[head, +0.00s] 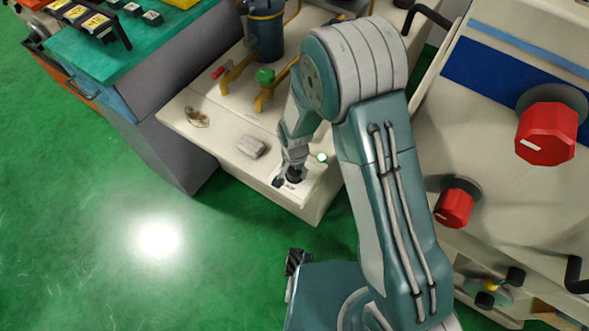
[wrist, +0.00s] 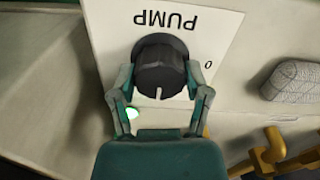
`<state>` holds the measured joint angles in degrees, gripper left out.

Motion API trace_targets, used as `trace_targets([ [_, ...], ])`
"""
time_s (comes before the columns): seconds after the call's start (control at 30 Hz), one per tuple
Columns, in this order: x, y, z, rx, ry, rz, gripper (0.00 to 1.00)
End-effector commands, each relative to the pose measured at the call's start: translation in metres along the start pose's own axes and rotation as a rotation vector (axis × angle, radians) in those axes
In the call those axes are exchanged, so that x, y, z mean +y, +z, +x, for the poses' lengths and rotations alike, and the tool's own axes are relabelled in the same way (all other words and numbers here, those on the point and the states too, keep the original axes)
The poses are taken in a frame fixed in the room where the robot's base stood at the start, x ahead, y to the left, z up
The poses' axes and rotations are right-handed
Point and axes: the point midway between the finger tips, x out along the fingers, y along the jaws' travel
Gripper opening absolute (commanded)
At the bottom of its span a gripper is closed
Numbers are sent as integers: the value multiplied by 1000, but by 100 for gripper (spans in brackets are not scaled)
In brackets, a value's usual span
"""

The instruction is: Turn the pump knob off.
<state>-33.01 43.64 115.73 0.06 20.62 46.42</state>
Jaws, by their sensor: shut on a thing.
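The black pump knob (wrist: 160,72) sits on a white plate (wrist: 112,22) marked PUMP, which reads upside down in the wrist view. My gripper (wrist: 161,68) is shut on the knob, one finger on each side. The knob's white pointer line faces the bottom of the wrist view, toward my palm. The "0" mark (wrist: 208,64) is to the right of the knob, and the pointer is not at it. A green lamp (wrist: 133,113) glows beside the left finger. In the head view my gripper (head: 291,174) is over the knob (head: 294,179), partly hiding it.
A grey block (head: 252,146) lies on the cream unit near the knob. A machine with a large red knob (head: 546,134) and a smaller red knob (head: 455,205) is at right. Green floor is open at left.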

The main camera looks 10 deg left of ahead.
Motion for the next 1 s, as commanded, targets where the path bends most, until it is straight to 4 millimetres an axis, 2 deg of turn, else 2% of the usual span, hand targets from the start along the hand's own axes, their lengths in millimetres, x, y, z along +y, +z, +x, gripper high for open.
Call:
trace_targets([
  [0.37,0,0,1,0,0,-98,14],
  [1.0,1,0,2,-1,1,-666,14],
])
